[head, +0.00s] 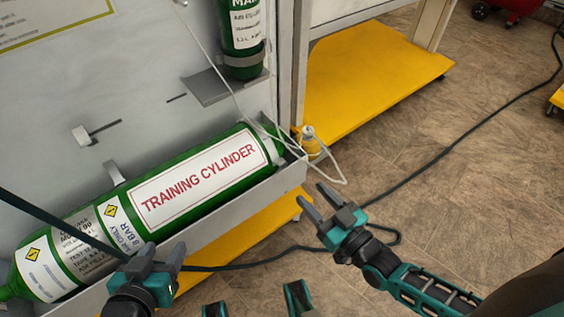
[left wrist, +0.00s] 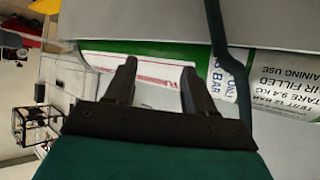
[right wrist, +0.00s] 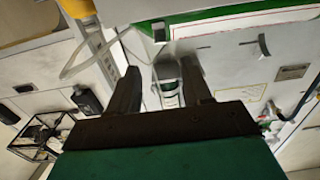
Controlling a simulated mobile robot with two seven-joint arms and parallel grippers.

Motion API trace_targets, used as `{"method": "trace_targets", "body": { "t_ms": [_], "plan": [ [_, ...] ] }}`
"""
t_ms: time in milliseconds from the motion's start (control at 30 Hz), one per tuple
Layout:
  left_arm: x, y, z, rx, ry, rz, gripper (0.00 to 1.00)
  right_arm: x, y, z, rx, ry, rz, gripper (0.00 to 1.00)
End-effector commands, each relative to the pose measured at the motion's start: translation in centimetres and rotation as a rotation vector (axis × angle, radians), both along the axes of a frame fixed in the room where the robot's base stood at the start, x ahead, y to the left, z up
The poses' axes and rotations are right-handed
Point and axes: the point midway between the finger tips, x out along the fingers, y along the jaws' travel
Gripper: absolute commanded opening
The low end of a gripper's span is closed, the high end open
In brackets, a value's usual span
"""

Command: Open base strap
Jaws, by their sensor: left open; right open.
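A green training cylinder (head: 190,190) lies tilted in a grey tray (head: 235,208) along the cabinet. Above it, a second green cylinder (head: 243,25) stands upright on a small grey shelf (head: 220,88), with a grey band (head: 244,60) around its lower part. I cannot tell for certain which band is the base strap. My left gripper (head: 163,252) is open and empty in front of the lying cylinder's lower half, which also shows in the left wrist view (left wrist: 160,88). My right gripper (head: 316,198) is open and empty, right of the tray's right end.
A dark strap or cable (head: 55,222) runs from the left edge toward my left gripper. A yellow platform (head: 370,75) stands behind. A black cable (head: 460,140) crosses the open floor.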

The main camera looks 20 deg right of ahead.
Motion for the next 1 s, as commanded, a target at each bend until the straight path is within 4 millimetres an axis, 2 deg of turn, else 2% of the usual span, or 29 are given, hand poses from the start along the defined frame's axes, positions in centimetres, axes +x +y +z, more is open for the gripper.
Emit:
{"method": "trace_targets", "body": {
  "t_ms": [300,500,700,1000],
  "plan": [
    [-0.2,-0.3,-1.6,-0.001,0.018,-0.008,0.54,5.9,2.2,-0.1,0.003,-0.005,-0.001,0.49],
    [0.0,-0.7,-1.6,-0.008,0.010,-0.016,0.54,9.3,3.4,-0.1,0.001,-0.003,0.001,0.49],
    [0.1,-1.0,-1.8,-0.015,0.011,-0.019,0.54,11.1,4.1,0.0,0.000,-0.001,0.000,0.49],
    [0.3,-1.0,-1.3,-0.018,0.002,-0.018,0.54,11.4,4.2,0.0,0.000,0.001,0.000,0.49]
  ]
}}
